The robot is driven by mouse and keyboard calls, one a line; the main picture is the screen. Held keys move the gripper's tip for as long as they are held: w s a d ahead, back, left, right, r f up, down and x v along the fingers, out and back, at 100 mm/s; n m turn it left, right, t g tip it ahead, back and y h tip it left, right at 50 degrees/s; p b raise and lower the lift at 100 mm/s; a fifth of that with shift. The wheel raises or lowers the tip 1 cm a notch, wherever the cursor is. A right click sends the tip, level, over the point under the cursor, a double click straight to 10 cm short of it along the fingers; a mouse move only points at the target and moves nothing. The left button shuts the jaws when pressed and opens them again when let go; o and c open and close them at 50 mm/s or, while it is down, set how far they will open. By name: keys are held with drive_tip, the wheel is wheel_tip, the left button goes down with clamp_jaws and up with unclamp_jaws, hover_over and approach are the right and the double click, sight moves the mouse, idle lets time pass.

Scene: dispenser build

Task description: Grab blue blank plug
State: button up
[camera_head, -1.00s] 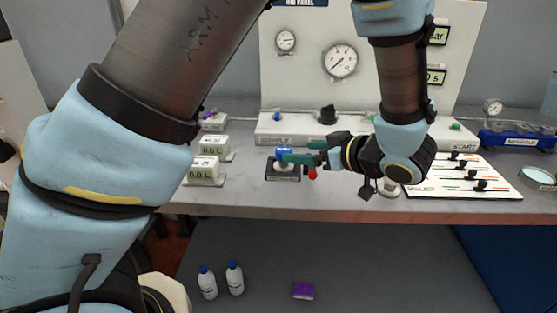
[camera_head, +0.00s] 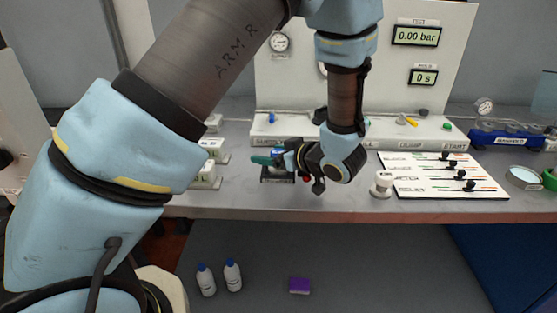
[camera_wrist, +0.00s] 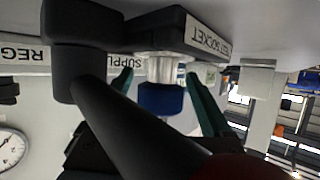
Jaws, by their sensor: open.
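The blue blank plug (camera_wrist: 160,98) sits on a clear, metallic fitting of the black test socket block (camera_wrist: 165,33), which appears upside down in the wrist view. In the head view the plug (camera_head: 278,153) is partly hidden by my gripper, above the socket block (camera_head: 277,180). My gripper (camera_wrist: 158,78) is open, with one green finger on each side of the plug. Gaps show between the plug and both fingers in the wrist view. In the head view my gripper (camera_head: 264,160) points left across the block.
White displays (camera_head: 205,172) stand just left of the socket. The rig panel (camera_head: 390,70) and its base stand close behind. The table's front edge (camera_head: 330,215) is near.

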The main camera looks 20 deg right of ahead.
clamp_jaws()
idle(0.6)
